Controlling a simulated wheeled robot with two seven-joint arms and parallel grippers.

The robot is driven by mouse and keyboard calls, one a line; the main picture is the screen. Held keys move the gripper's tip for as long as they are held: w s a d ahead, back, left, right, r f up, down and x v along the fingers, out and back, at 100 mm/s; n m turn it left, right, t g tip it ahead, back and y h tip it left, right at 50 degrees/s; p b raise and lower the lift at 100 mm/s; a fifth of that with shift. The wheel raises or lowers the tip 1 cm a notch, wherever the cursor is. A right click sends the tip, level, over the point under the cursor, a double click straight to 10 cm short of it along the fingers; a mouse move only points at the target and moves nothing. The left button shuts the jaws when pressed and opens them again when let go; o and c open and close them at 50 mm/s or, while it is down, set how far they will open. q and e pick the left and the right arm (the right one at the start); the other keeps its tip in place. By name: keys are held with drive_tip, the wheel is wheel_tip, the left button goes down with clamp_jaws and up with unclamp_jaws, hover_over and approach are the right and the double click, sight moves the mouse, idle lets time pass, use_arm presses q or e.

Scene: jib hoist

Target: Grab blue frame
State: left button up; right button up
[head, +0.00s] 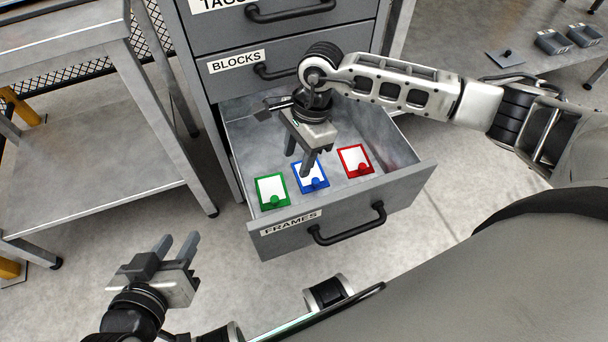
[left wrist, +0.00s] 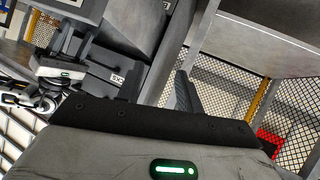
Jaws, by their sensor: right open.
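The blue frame (head: 314,180) lies in the open drawer labelled FRAMES (head: 345,222), between a green frame (head: 272,191) and a red frame (head: 355,161). It has a white middle and a round blue knob on its near edge. My right gripper (head: 297,167) reaches down into the drawer with its jaws open, just over the blue frame, and its fingers hide part of it. I cannot tell whether the fingers touch the frame. My left gripper (head: 184,245) is open and empty, in front of the cabinet at lower left.
Closed drawers, one labelled BLOCKS (head: 237,62), sit above the open drawer. A grey shelf table (head: 90,150) stands at left. A bench (head: 550,60) with dark small parts is at upper right. The floor around my left gripper is clear.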

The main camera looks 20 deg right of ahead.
drive_tip(key=w+d+f+h, duration=0.1)
drive_tip(key=w+d+h, duration=0.2)
drive_tip(key=d, duration=0.3)
drive_tip(key=b, duration=0.3)
hover_over(316, 180)
drive_tip(key=shift+n+t, duration=0.3)
drive_tip(key=f, duration=0.9)
drive_tip(key=shift+w+f, duration=0.2)
drive_tip(key=shift+w, duration=0.05)
drive_tip(key=shift+f, duration=0.3)
drive_tip(key=f, duration=0.1)
drive_tip(key=f+b, duration=0.1)
drive_tip(key=f, duration=0.1)
drive_tip(key=f+b, duration=0.1)
drive_tip(key=shift+s+f, duration=0.25)
drive_tip(key=shift+s, duration=0.05)
drive_tip(key=shift+f, duration=0.25)
use_arm(q)
drive_tip(key=shift+w+d+r+t+h, duration=0.2)
drive_tip(key=shift+d+r+t+h, duration=0.2)
drive_tip(key=shift+r+t+h, duration=0.15)
drive_tip(key=shift+w+d+r+t+h, duration=0.2)
drive_tip(key=shift+d+r+t+h, duration=0.25)
drive_tip(key=shift+r+t, duration=0.1)
drive_tip(key=shift+w, duration=0.1)
use_arm(e)
clamp_jaws()
